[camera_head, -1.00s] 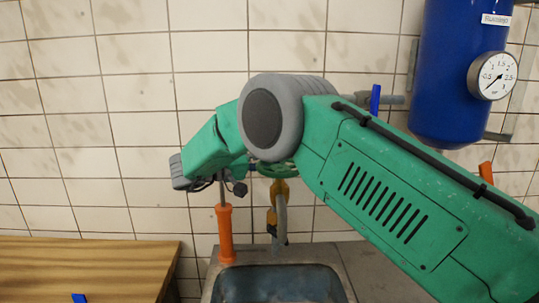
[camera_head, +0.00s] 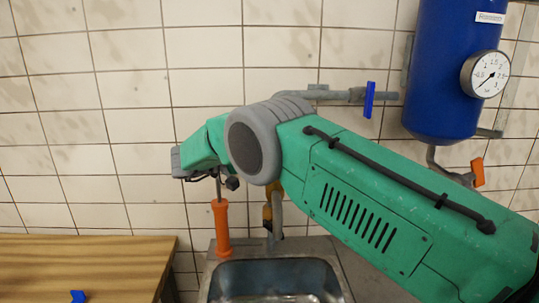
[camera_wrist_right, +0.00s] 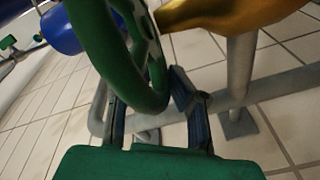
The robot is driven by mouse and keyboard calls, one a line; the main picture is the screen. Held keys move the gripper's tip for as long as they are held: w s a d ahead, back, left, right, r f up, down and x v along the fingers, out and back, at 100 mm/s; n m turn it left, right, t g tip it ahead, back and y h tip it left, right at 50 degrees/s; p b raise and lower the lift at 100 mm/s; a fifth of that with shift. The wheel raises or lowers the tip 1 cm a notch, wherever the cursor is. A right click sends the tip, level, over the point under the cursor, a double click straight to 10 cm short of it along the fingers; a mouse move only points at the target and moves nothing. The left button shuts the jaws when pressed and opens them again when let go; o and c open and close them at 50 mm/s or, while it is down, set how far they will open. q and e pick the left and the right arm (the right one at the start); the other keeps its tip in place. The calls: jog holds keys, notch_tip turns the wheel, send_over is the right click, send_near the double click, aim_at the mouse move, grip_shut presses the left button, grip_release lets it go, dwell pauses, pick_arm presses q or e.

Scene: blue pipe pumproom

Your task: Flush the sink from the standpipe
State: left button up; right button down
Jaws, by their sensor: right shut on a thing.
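The metal sink (camera_head: 275,272) is at the bottom centre of the head view. The standpipe (camera_head: 277,215), a grey bent pipe with a brass-yellow fitting, rises behind it, its top hidden by my green right arm. In the right wrist view my right gripper (camera_wrist_right: 150,92) is shut on the rim of a green handwheel (camera_wrist_right: 100,40), which passes between its two fingers. A golden valve body (camera_wrist_right: 225,12) is just beyond the wheel. In the head view the wheel and the right gripper's fingers are hidden behind my arm. My left gripper is not in view.
A wooden table (camera_head: 85,262) is at left. A blue tank (camera_head: 443,70) with a gauge (camera_head: 485,74) hangs at right. A blue lever (camera_head: 369,100) and an orange lever (camera_head: 477,172) are on pipes nearby.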

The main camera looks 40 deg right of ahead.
jog(key=shift+s+d+f+m+g+p, duration=0.1)
jog(key=shift+d+f+m+g+p, duration=0.05)
jog(key=shift+f+m+g+p, duration=0.2)
dwell(3.6)
jog(key=shift+r, duration=0.1)
jog(key=c, duration=1.5)
grip_release()
jog(key=shift+d, duration=0.15)
jog(key=r, duration=0.9)
jog(key=shift+w+r, duration=0.15)
jog(key=shift+w, duration=0.05)
jog(key=shift+w+r, duration=0.1)
jog(key=shift+r, duration=0.15)
